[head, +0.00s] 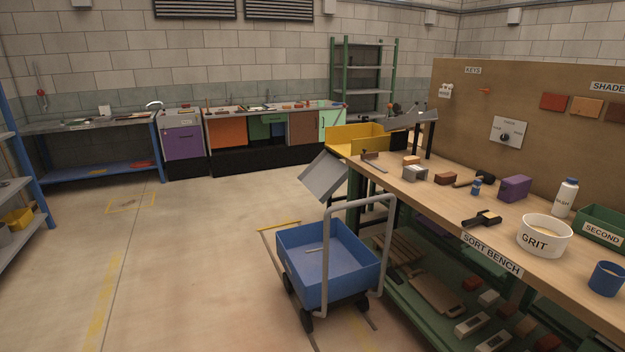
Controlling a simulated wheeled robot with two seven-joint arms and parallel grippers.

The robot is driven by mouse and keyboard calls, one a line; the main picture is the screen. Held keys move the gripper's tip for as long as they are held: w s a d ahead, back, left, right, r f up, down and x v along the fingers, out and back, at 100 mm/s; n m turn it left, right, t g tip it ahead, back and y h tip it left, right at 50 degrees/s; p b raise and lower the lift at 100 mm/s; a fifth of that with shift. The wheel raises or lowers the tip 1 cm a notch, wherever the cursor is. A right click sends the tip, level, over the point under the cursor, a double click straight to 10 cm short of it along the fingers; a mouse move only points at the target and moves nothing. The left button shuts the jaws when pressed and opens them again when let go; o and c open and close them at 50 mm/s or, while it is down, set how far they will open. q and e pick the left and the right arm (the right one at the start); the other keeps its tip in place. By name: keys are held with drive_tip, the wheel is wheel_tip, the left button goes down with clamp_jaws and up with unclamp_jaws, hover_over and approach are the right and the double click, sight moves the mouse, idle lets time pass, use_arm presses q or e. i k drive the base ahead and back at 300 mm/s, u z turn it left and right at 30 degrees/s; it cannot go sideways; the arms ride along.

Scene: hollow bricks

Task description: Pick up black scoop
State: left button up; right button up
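A black scoop-like tool (481,219) lies on the wooden top of the sort bench (508,209), near its front edge and left of the white GRIT bowl (544,236). It is small in the picture, so its exact shape is hard to tell. Another dark tool (485,177) with a handle lies farther back on the same bench. Neither of my grippers shows in the head view.
A blue cart (328,262) with a grey handle stands on the floor against the bench's left side. The floor at left is open.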

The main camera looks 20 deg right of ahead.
sight(481, 220)
drive_tip(key=z, duration=0.65)
drive_tip(key=i, duration=1.15)
drive_tip(key=z, duration=0.3)
